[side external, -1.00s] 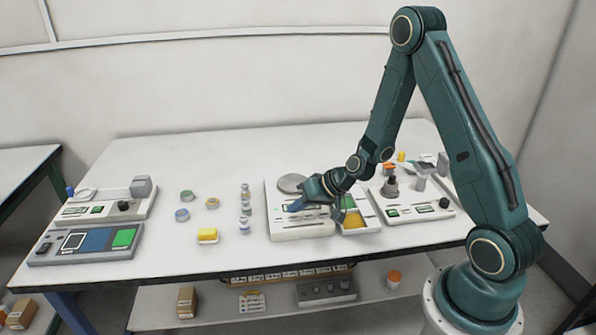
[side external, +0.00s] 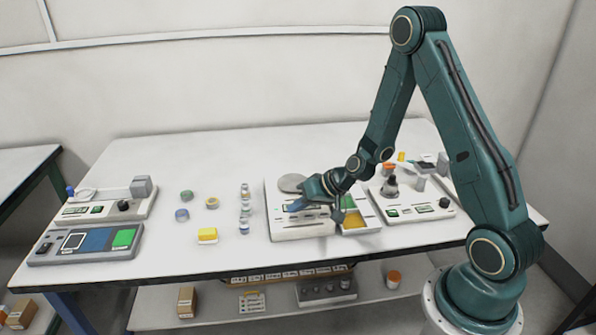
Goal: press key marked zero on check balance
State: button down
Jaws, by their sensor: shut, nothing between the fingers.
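A white balance (side external: 283,230) with a round grey pan (side external: 291,184) stands at the middle of the table. I cannot read its key markings, so I cannot tell which key is zero. My gripper (side external: 338,214) is low over this balance's right front part, pointing down, shut and empty. The hand and wrist hide part of its panel. I cannot tell whether the fingertips touch a key. Two other units with keys and displays are in view: a white one at the left (side external: 78,212) and one at the right (side external: 404,212). No label shows which is the check balance.
A tray with green and yellow compartments (side external: 356,222) sits close to the right of my gripper. A grey panel with a green pad (side external: 124,238) lies front left.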

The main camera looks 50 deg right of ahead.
aim_at(298, 219)
jog(key=shift+f, duration=0.8)
dwell(1.4)
jog(key=shift+r, duration=0.8)
jog(key=shift+r, duration=0.15)
jog(key=shift+r, duration=2.35)
jog(key=shift+r, duration=0.1)
